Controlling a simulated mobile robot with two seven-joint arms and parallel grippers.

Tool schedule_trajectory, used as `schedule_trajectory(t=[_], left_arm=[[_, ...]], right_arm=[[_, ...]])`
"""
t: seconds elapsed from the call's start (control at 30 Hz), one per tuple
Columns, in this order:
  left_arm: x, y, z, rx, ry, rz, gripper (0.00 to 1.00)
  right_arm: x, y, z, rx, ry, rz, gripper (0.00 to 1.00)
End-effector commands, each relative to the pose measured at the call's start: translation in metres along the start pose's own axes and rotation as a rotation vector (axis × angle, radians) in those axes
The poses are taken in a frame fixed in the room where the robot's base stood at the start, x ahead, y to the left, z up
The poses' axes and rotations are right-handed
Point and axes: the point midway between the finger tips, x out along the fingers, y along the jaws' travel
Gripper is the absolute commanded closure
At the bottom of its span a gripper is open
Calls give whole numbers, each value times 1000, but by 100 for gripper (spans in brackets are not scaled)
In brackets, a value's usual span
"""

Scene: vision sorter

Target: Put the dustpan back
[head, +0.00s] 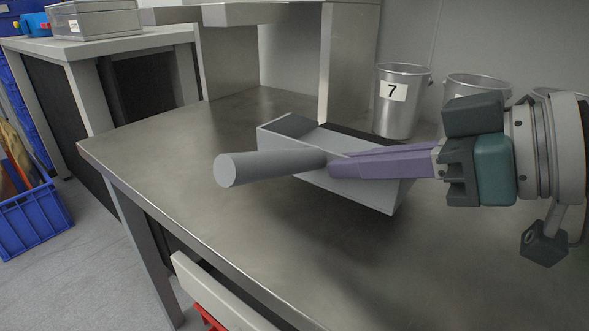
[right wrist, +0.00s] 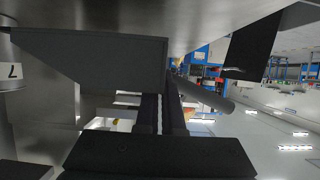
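The dustpan is a grey scoop (head: 368,193) with a thick round grey handle (head: 265,167) pointing left in the head view. It is held over the metal table, with a shadow below it. My right gripper (head: 332,163), with purple fingers, comes in from the right and is shut on the dustpan where the handle joins the scoop. In the right wrist view the scoop (right wrist: 95,58) lies across the fingers, and the handle (right wrist: 206,95) sticks out to the right. The exact finger contact is partly hidden. My left gripper is not in view.
The metal table (head: 190,150) is bare left of the dustpan. A metal bin marked 7 (head: 397,115) stands behind, with another bin (head: 478,84) to its right. A pale panel (head: 222,295) with red below sits at the table's front edge. A blue crate (head: 35,222) is on the floor.

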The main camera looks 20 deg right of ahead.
Motion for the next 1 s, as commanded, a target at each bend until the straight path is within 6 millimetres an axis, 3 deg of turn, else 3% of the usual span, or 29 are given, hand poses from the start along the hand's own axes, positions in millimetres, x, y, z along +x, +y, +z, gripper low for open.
schedule_trajectory(t=[0.23, 0.6, 0.9, 1.0], left_arm=[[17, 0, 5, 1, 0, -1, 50], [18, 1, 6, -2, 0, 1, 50], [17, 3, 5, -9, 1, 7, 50], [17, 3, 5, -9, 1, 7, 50]], right_arm=[[16, 0, 36, 3, -1, 0, 100], [17, 0, 39, 1, 0, 0, 100], [17, 0, 39, 1, -2, 0, 65], [17, 0, 39, 1, -2, 0, 65]])
